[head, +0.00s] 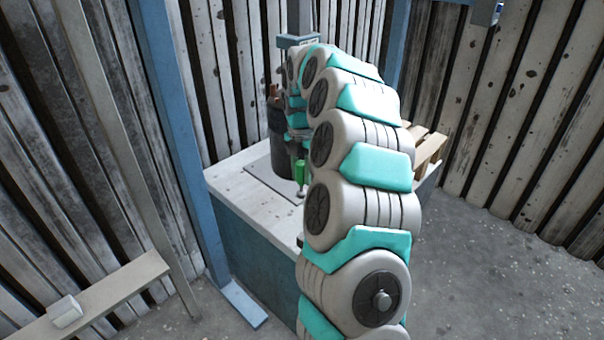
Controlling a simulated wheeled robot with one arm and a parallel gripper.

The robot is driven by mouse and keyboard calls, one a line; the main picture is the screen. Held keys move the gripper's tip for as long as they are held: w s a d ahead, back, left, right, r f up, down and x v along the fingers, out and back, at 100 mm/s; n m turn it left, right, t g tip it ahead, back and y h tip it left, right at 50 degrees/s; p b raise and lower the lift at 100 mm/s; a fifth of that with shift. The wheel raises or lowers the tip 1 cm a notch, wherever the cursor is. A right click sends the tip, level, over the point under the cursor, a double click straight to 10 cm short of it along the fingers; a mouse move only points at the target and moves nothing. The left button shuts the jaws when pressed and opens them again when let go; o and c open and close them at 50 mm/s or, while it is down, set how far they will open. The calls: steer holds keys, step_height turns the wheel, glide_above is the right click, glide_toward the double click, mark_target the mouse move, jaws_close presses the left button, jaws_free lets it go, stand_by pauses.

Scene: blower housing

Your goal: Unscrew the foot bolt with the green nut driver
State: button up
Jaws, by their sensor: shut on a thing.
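The green nut driver (299,171) shows as a small green handle low beside the dark blower housing (276,143), on the bench's near side. My gripper (302,155) is mostly hidden behind my own arm links. It is shut on the nut driver, just above the plate. A small grey piece shows below the green handle, but I cannot tell whether it is the driver's shank or the foot bolt. The driver's tip and its contact with the bolt are too small to make out.
The housing stands on a thin plate (262,181) on a white-topped bench (226,180) with blue sides. A wooden rack or crate (431,148) is at the bench's right. A blue post (178,140) rises at left. A white block (64,311) lies on a ledge.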

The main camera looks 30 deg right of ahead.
mark_target(300, 161)
steer(key=shift+w+a+r, duration=0.1)
steer(key=shift+w, duration=0.05)
jaws_close()
steer(key=shift+r, duration=0.2)
steer(key=shift+a+r, duration=0.15)
steer(key=shift+r, duration=1.1)
steer(key=shift+r, duration=0.15)
steer(key=shift+r, duration=2.35)
